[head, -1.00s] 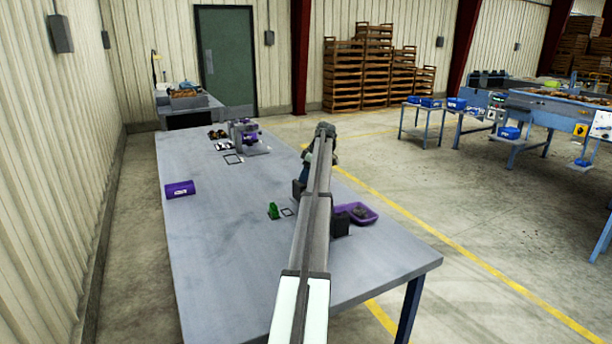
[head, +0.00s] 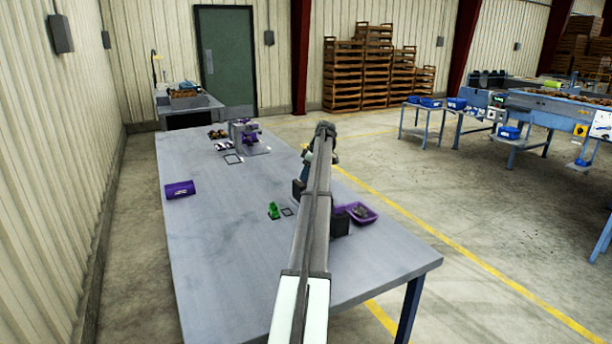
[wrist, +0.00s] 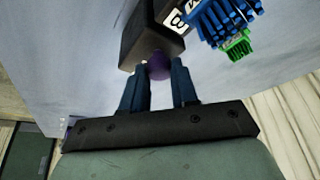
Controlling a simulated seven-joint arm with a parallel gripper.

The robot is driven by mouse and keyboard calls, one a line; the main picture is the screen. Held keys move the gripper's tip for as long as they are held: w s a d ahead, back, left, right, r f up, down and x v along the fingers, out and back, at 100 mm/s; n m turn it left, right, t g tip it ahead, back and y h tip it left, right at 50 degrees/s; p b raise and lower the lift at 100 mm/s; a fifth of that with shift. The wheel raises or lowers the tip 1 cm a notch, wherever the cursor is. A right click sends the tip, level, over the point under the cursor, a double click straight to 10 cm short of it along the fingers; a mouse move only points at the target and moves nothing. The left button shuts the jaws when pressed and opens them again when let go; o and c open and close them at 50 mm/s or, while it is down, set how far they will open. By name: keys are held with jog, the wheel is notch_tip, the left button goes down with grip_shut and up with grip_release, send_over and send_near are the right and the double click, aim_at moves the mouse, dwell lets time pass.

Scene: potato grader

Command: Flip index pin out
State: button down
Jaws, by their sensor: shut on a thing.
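In the wrist view, my gripper (wrist: 159,70) has its two blue-grey fingers on either side of a round purple knob (wrist: 159,63), and it is shut on it. The knob sits at the end of a black block (wrist: 145,35) that bears a white label with a letter, perhaps B. I take the knob to be the index pin, but its shaft is hidden. In the head view my arm hides the gripper and the knob. Dark block parts (head: 341,223) show on both sides of the arm.
A blue ribbed part (wrist: 222,15) with a green piece (wrist: 238,46) lies beside the block in the wrist view. On the grey table (head: 225,270) are a purple tray (head: 372,219), a small green part (head: 273,211), a purple bin (head: 180,189) and a grey-purple device (head: 248,137). The table's left front is clear.

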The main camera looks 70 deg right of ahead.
jog(key=shift+r, duration=0.65)
jog(key=c, duration=0.9)
grip_release()
jog(key=shift+o, duration=0.2)
jog(key=shift+r, duration=0.1)
jog(key=v, duration=1.3)
jog(key=shift+s+r, duration=0.2)
jog(key=shift+r, duration=0.05)
